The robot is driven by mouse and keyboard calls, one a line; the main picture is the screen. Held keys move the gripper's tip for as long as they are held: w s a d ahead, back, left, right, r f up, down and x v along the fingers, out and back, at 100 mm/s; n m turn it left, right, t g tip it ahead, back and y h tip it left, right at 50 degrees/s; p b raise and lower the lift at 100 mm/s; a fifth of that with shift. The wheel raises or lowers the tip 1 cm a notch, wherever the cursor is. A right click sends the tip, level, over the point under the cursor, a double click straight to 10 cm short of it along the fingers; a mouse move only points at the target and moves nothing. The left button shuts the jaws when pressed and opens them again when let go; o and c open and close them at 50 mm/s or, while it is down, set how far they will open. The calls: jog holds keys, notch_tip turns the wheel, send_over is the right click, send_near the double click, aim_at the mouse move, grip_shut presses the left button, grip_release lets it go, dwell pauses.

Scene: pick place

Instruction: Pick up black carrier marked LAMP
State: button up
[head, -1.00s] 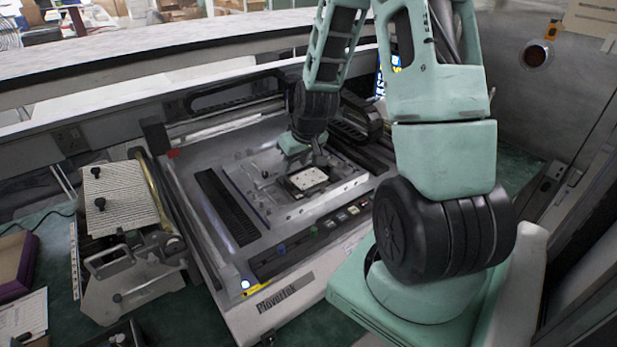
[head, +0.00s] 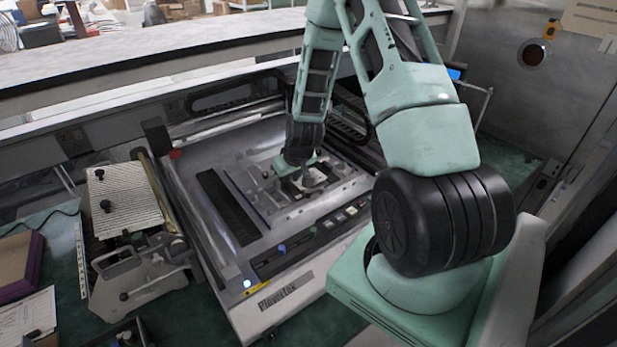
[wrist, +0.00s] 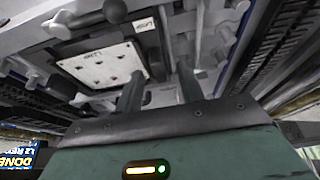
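The black carrier with a pale, dotted plate on it (wrist: 103,66) lies on the machine bed, at upper left in the wrist view. Small lettering shows on it, too blurred to read surely. In the head view the carrier (head: 309,181) is partly hidden by my gripper (head: 307,172), which is low over the bed close to it. In the wrist view my gripper (wrist: 160,80) has its two fingers apart with nothing held between them. The left finger is close to the carrier's right edge; I cannot tell whether they touch.
The machine (head: 285,296) has raised rails and fittings around the bed, and a dark slotted strip (head: 229,207) to the left. A clamp fixture with a ribbed plate (head: 125,200) stands left of it. A purple box (head: 22,270) and papers lie at far left.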

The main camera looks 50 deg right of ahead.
grip_shut()
jog(key=shift+r, duration=0.1)
